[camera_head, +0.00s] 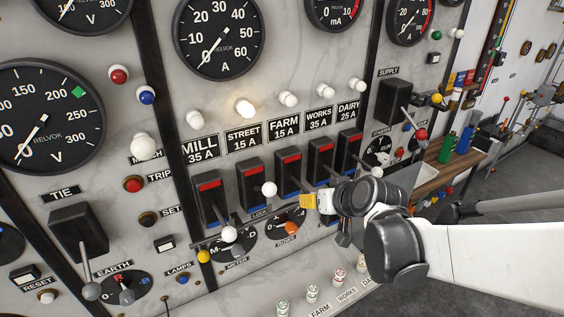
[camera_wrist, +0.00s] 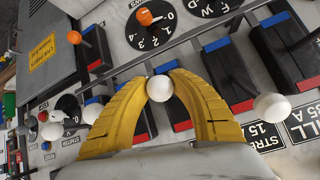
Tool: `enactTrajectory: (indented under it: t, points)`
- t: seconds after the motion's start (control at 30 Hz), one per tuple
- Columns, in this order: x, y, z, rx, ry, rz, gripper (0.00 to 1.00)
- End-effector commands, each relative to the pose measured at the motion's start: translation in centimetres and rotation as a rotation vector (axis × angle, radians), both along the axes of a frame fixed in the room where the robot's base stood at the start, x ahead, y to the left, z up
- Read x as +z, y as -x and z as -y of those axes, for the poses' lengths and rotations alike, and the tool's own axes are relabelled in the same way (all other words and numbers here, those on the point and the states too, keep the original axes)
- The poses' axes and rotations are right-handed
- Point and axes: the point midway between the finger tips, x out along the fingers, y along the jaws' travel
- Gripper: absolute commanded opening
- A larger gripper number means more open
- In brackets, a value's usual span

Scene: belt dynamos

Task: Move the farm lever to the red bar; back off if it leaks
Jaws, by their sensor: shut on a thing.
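The farm switch (camera_head: 288,172) is a black block under the FARM 15 A label (camera_head: 284,125), with a red bar (camera_head: 290,158) at its upper end and blue at its lower end. My yellow-fingered gripper (camera_head: 308,201) is in front of its lower part. In the wrist view my gripper (camera_wrist: 160,82) is shut on the white knob of the farm lever (camera_wrist: 159,90), which sits between the fingertips. The lever's shaft is hidden, so its exact angle cannot be told. Nothing visible shows a leak.
The street switch (camera_head: 252,184) stands just left, its white knob (camera_head: 269,189) sticking out near my gripper. The works switch (camera_head: 320,158) is close on the right. A lamp (camera_head: 245,107) glows above STREET; the farm lamp (camera_head: 288,98) looks unlit. A rail crosses below the switches.

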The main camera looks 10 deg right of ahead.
Motion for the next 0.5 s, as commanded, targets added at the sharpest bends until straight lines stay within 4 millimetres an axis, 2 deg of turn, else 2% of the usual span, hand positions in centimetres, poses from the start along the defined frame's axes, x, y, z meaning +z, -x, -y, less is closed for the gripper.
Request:
enactTrajectory:
  t: [0.3, 0.33, 0.4, 0.5]
  points:
    - [-0.18, 0.24, -0.02, 0.002, 0.001, -0.006, 0.0]
    - [-0.19, 0.23, -0.02, 0.002, 0.001, -0.006, 0.34]
    - [-0.16, 0.21, -0.02, 0.002, 0.001, -0.006, 0.53]
    - [-0.13, 0.17, -0.01, 0.001, 0.001, -0.005, 0.53]
